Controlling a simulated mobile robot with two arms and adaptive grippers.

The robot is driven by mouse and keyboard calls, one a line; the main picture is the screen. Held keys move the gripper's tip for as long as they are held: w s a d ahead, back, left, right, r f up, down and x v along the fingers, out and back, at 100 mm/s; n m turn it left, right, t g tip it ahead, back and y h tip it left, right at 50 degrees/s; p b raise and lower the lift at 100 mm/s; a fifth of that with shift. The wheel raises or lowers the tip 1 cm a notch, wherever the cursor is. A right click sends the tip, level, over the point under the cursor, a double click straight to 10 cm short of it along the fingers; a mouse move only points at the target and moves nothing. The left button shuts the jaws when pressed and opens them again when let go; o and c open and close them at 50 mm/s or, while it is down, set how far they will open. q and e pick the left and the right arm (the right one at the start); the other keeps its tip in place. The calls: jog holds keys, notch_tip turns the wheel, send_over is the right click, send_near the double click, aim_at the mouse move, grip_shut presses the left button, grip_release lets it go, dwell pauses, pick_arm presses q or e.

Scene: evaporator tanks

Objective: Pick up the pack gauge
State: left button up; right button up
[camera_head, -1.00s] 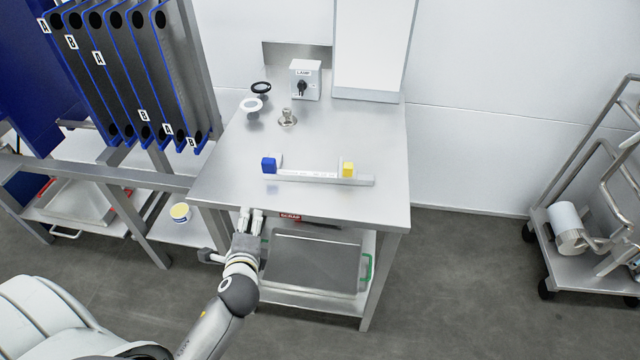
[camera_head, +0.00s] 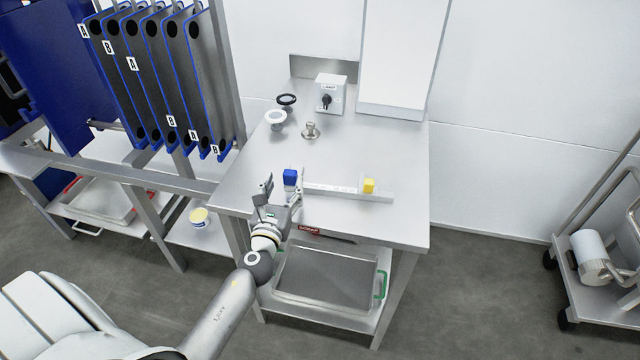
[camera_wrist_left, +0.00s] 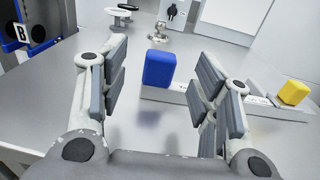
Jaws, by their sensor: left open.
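The pack gauge (camera_head: 335,190) is a long silver bar with scale marks, lying on the steel table. It has a blue block (camera_head: 290,177) at its left end and a yellow block (camera_head: 369,185) near its right end. My left gripper (camera_head: 280,190) is open and empty at the table's front edge, just short of the blue block. In the left wrist view, the blue block (camera_wrist_left: 159,69) stands ahead between the two open fingers, apart from them. The yellow block (camera_wrist_left: 293,92) shows at the right, beyond the right finger. My right gripper is not in view.
The steel table (camera_head: 400,222) also carries a lamp switch box (camera_head: 330,94), a small metal knob (camera_head: 311,131), a white disc (camera_head: 275,117) and a black disc (camera_head: 287,100) behind the gauge. A rack of dark plates (camera_head: 160,80) stands left. A scrap tray (camera_head: 325,280) sits below.

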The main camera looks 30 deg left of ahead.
aim_at(289, 176)
pick_arm(q)
jog(key=shift+x, duration=3.4)
jog(key=shift+d+f, duration=0.1)
jog(key=shift+d, duration=0.05)
jog(key=shift+c, duration=0.2)
grip_shut()
